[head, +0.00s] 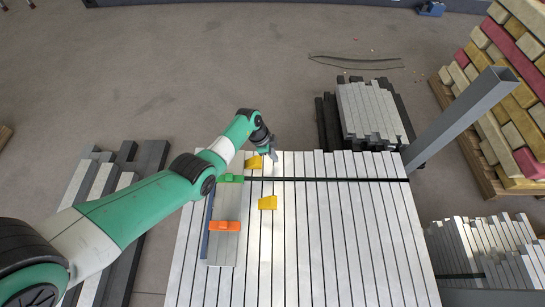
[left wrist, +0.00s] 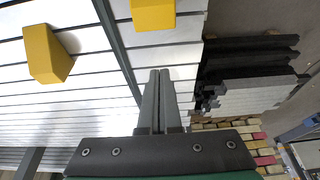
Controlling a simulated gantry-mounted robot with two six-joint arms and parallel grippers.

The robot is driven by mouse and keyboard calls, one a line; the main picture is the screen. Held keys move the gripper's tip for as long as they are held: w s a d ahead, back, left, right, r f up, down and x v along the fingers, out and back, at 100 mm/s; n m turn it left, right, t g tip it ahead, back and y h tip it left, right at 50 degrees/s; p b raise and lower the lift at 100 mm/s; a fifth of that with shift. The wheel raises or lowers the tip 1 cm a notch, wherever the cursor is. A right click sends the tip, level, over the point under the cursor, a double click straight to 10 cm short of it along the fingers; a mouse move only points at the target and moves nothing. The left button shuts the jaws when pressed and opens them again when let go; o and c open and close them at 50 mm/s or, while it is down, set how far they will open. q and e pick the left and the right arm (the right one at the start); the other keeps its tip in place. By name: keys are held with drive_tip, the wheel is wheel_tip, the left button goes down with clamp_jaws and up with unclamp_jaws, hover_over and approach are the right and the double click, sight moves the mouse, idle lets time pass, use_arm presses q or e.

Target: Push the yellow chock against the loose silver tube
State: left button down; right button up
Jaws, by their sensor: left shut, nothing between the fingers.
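Two yellow chocks lie on a deck of silver tubes (head: 340,235) laid side by side. One yellow chock (head: 255,162) is near the deck's far edge, just left of my left gripper (head: 273,156); it shows at the top of the left wrist view (left wrist: 153,14). The other yellow chock (head: 267,202) lies nearer, across the dark strap, and shows at left in the wrist view (left wrist: 46,54). My left gripper is shut and empty, fingers together (left wrist: 160,74), apart from both chocks in the wrist view. My right gripper is not in view.
A dark strap (head: 330,179) crosses the deck. A grey post (head: 460,115) stands at right. Tube stacks (head: 370,110) lie beyond the far edge.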

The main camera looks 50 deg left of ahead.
use_arm(q)
drive_tip(key=p+v, duration=0.4)
drive_tip(key=v, duration=0.4)
drive_tip(key=shift+s+a+p, duration=0.35)
drive_tip(key=shift+p, duration=0.05)
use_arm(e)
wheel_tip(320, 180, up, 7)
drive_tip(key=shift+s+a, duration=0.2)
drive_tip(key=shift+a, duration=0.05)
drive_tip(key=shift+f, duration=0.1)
use_arm(q)
drive_tip(key=shift+w, duration=0.1)
